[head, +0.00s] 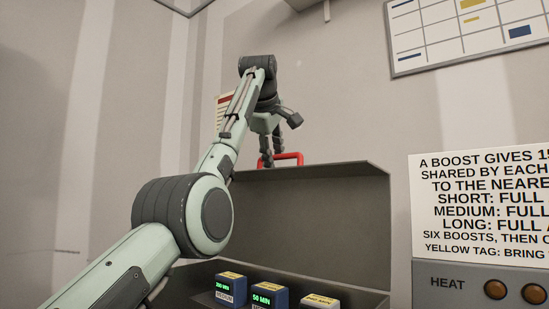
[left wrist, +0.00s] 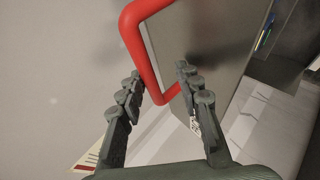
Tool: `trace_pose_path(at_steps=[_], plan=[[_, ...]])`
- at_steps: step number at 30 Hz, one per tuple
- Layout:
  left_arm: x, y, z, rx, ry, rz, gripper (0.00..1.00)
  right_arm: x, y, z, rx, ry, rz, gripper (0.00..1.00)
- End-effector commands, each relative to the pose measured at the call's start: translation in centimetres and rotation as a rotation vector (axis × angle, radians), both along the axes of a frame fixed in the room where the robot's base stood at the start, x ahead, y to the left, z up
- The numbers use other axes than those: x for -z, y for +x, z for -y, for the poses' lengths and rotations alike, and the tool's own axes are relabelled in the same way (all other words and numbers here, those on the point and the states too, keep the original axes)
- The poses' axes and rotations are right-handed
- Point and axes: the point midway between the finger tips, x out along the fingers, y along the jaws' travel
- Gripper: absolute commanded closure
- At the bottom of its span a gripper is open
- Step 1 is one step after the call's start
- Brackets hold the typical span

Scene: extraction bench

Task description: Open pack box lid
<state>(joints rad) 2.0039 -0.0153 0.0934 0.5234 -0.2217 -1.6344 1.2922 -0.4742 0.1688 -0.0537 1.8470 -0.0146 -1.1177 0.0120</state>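The pack box lid (head: 310,215) stands raised and roughly upright, its dark grey inner face toward me in the head view. A red handle (head: 287,159) sits at its top edge; it also shows large in the left wrist view (left wrist: 145,52). My left gripper (head: 272,162) is at the handle's left end. In the left wrist view its two fingers (left wrist: 157,83) are apart, on either side of the handle's lower corner, with gaps showing; I cannot tell whether either finger touches it. My right gripper is out of view.
Several small blue-and-yellow timer blocks (head: 268,295) are in front of the lid. A white text sign (head: 480,205) and a heat panel (head: 475,285) with brown knobs stand at the right. A chart board (head: 465,38) hangs on the wall.

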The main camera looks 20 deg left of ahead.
Motion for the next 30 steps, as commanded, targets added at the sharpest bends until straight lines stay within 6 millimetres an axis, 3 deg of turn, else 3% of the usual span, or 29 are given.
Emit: trace_pose_path(at_steps=[11, 24, 30], plan=[[-0.5, -0.6, 0.2, 0.001, 0.0, -0.001, 0.66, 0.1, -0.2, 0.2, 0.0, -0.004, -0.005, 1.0], [-6.0, -7.3, 1.3, 0.001, 0.001, 0.002, 0.66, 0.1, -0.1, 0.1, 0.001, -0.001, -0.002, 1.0], [-7.3, -8.9, 1.6, 0.0, 0.0, 0.0, 0.66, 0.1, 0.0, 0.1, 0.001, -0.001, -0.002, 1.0]])
